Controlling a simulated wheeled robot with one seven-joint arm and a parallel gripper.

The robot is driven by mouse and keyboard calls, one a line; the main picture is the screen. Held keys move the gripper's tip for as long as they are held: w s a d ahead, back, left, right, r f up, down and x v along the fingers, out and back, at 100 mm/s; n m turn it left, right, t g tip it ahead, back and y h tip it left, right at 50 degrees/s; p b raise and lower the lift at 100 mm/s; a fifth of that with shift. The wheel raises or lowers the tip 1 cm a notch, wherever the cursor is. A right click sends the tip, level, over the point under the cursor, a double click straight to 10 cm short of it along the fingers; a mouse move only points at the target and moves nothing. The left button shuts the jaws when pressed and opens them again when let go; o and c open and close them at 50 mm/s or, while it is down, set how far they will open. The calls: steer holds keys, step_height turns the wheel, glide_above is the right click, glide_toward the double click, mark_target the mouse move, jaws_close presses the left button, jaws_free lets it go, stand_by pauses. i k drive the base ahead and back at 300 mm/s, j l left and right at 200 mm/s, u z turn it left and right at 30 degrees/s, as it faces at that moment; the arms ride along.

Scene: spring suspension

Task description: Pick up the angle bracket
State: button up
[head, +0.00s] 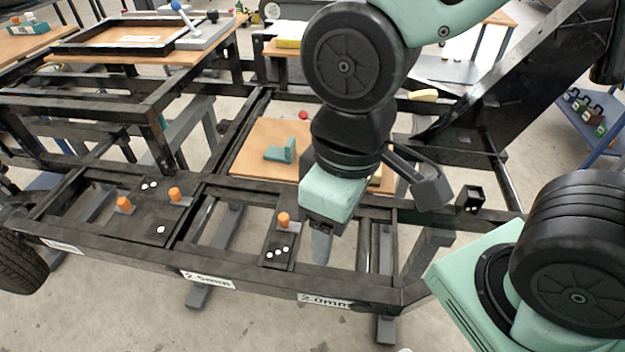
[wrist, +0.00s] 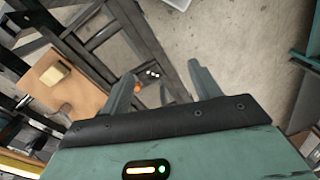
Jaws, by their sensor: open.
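The angle bracket (head: 282,151) is a teal L-shaped piece. It rests on a wooden board (head: 250,160) inside the black frame, with one leg flat and one upright. My gripper (head: 320,250) points down over the front of the frame, to the right of the bracket and nearer to me. It is apart from the bracket. In the wrist view my gripper (wrist: 160,73) is open, with nothing between its fingers. I cannot make out the bracket in the wrist view; the board (wrist: 85,92) shows there at left.
The black frame (head: 130,255) has rails and crossbars around the board. Orange knobs (head: 283,219) stand on its plates. A yellowish block (wrist: 55,73) lies on the board, mostly behind my arm in the head view. A small black box (head: 470,199) sits at right.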

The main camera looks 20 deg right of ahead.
mark_target(286, 154)
steer(key=i+j+z, duration=0.1)
steer(key=j, duration=0.2)
steer(key=i+j+z, duration=0.1)
steer(key=j, duration=0.25)
steer(key=i+j+z, duration=0.1)
steer(key=j, duration=0.2)
steer(key=i+j+z, duration=0.1)
steer(key=j, duration=0.25)
steer(key=i, duration=0.05)
